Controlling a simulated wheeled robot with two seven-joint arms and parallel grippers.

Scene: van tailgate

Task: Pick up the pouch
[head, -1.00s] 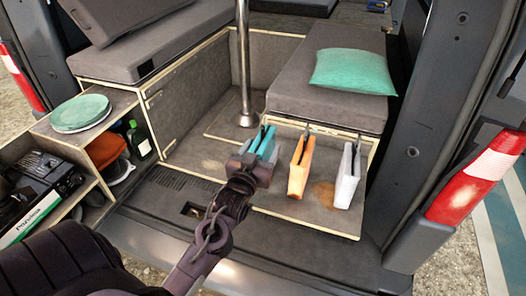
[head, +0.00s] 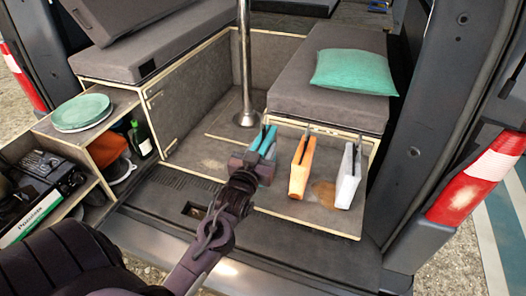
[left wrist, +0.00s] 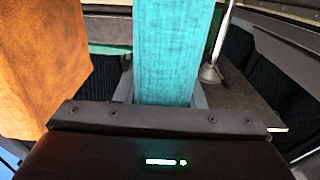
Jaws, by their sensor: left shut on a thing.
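A teal pouch (head: 268,139) is upright at the bench's front edge, the leftmost of three pouches in a row. An orange pouch (head: 301,170) and a white pouch (head: 346,178) hang to its right. My left gripper (head: 256,162) is shut on the teal pouch and covers its lower part in the head view. In the left wrist view the teal pouch (left wrist: 165,50) rises between the fingers, and the orange pouch (left wrist: 38,65) is close on the left. I cannot tell whether the teal pouch is still on its hook. My right gripper is not in view.
The bench (head: 328,90) with a green pillow (head: 353,72) is behind the pouches. A metal post (head: 245,65) stands behind and left. A shelf with plates (head: 82,112), a bottle (head: 139,140) and a stove (head: 45,168) is at left.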

